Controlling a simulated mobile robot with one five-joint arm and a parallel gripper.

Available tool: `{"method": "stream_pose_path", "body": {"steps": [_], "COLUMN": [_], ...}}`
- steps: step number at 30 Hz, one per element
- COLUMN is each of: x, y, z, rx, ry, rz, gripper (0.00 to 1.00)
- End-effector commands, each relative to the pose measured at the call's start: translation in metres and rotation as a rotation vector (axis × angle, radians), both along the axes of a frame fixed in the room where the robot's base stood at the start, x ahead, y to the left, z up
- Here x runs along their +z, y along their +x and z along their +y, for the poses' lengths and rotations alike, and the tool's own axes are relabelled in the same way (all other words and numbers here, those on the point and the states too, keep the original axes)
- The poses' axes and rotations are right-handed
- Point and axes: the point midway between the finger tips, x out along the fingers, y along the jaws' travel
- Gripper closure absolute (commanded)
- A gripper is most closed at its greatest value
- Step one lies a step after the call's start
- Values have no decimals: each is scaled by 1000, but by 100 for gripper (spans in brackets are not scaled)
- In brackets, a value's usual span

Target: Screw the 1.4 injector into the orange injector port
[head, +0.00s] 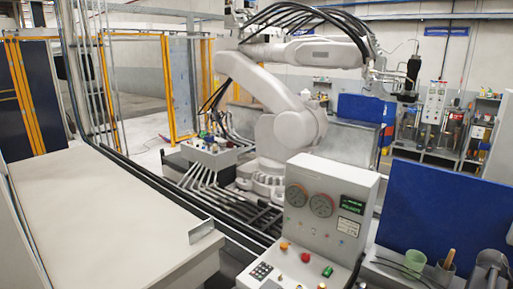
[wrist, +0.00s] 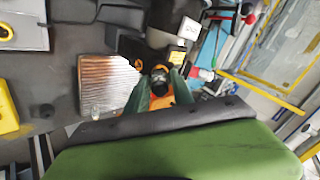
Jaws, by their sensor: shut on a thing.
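In the wrist view, my gripper (wrist: 160,92) shows as two green fingers beyond a broad green surface with a black edge. The fingers are shut on a small dark round piece with orange below it (wrist: 160,79), which I take to be the 1.4 injector; its size marking cannot be read. The fingers hide part of it. A small orange ring (wrist: 138,65) on a black part lies just up and left of the held piece; I cannot tell whether it is the orange injector port. Contact between them cannot be made out. The head view shows neither my gripper nor the injector clearly.
In the wrist view, a ribbed silver block (wrist: 106,84) lies left of the fingers and a yellow part (wrist: 6,112) at the left edge. In the head view, a gauge panel (head: 325,203) stands at front, a bare bench (head: 105,220) left, and a white industrial arm (head: 265,85) behind.

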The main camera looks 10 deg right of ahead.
Motion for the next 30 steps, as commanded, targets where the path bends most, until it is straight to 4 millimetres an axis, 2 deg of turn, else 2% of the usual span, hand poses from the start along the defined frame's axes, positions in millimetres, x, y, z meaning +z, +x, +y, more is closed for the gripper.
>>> {"method": "stream_pose_path", "body": {"steps": [9, 16, 17, 22, 29, 30], "x": [-1, -1, -1, -1, -1, -1], "y": [0, 0, 0, 0, 0, 0], "z": [0, 0, 0, 0, 0, 0], "rx": [-321, -343, -342, -342, -340, -340], "ry": [-249, -266, -265, -265, -263, -263], "rz": [-204, -217, -216, -216, -215, -215], "gripper": [100, 100, 74, 51, 49, 53]}}
